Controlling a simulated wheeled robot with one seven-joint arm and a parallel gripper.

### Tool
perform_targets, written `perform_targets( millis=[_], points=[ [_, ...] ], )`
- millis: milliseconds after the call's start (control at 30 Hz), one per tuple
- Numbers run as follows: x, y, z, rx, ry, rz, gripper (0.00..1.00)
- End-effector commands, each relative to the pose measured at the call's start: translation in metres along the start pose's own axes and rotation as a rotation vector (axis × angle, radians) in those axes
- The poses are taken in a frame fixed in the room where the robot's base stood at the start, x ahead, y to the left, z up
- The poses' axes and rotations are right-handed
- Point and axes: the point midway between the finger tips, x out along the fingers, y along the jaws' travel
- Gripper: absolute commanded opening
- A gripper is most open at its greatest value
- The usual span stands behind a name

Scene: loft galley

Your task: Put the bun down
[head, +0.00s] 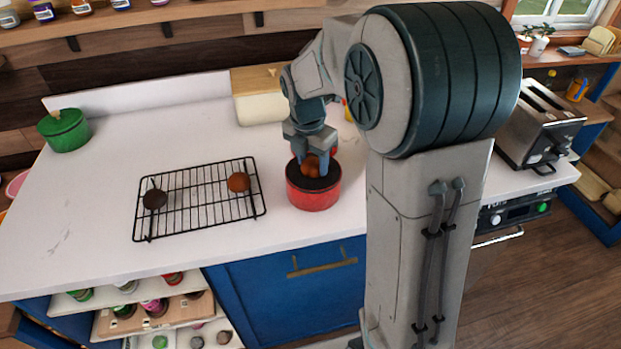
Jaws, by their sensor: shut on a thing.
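My gripper (314,168) points down at the red pot (313,199), its fingers shut on a brown bun (311,162). The bun is at the pot's dark top. I cannot tell whether it touches the pot or hangs just above or inside it. My fingers hide part of the bun. The round pot stands on the white counter, right of a black wire rack (200,214). A second brown bun (238,182) rests on the rack's right side. A darker round bun-like thing (155,199) sits on its left.
A green lidded pot (64,130) stands at the counter's back left. A pale box with a wooden top (262,108) stands behind my gripper. A toaster (540,125) is at the right. The counter left of the rack (85,215) is clear.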

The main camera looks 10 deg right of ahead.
Motion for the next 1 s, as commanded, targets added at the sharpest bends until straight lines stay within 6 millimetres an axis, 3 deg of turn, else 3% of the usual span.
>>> perform_targets(
  millis=[100, 500, 867, 900, 967, 1000],
  points=[
    [0.020, 0.000, -0.003, -0.001, 0.001, -0.003, 0.24],
    [0.065, 0.000, -0.008, 0.000, 0.001, -0.001, 0.24],
    [0.071, 0.000, -0.009, 0.000, 0.000, 0.001, 0.24],
    [0.071, 0.000, -0.009, 0.000, 0.000, 0.001, 0.49],
    [0.070, 0.000, -0.008, 0.000, 0.000, 0.001, 0.66],
    [0.070, 0.000, -0.008, 0.000, 0.000, 0.001, 0.69]
  ],
)
